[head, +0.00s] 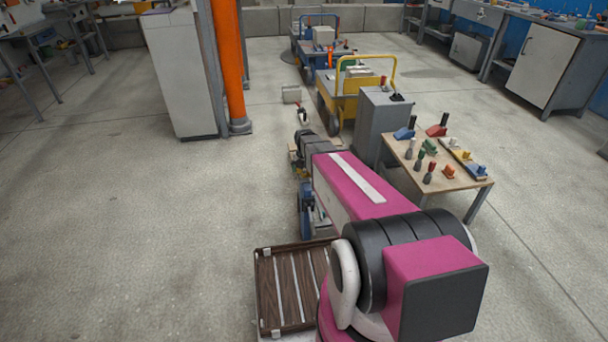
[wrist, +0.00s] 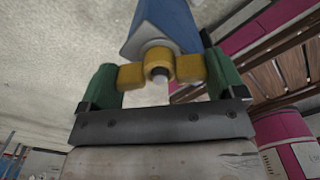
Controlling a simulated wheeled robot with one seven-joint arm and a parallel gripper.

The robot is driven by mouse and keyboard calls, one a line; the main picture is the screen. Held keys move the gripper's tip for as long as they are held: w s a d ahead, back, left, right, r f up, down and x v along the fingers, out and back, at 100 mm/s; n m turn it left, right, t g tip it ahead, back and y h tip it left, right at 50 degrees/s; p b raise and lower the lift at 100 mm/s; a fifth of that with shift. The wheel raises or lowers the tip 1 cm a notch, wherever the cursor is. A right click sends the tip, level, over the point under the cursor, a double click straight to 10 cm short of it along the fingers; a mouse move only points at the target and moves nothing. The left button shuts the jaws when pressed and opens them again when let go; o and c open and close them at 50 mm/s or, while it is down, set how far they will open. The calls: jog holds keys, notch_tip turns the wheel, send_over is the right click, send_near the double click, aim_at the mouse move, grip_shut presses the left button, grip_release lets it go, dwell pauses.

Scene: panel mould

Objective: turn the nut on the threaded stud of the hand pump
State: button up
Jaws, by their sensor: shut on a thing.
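The hand pump (wrist: 165,28) shows in the wrist view as a blue angular body at the top centre. A yellow nut (wrist: 131,76) with a lobe on each side sits around the stud. My gripper (wrist: 161,76) has green fingers, one on each side of the nut, and is shut on its two lobes. In the head view my magenta arm hides most of the gripper and the nut.
A small table (head: 471,183) with several coloured parts stands right of my arm, beside a grey cabinet (head: 376,124). A yellow-railed cart (head: 346,104) is behind. A slatted brown tray (head: 266,300) lies at the front. An orange post (head: 229,60) stands left; open floor lies left.

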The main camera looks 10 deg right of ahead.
aim_at(304, 171)
dwell(0.3)
jog(key=n, duration=0.3)
jog(key=o, duration=0.7)
jog(key=shift+c, duration=0.2)
notch_tip(304, 171, up, 11)
jog(key=shift+f, duration=0.1)
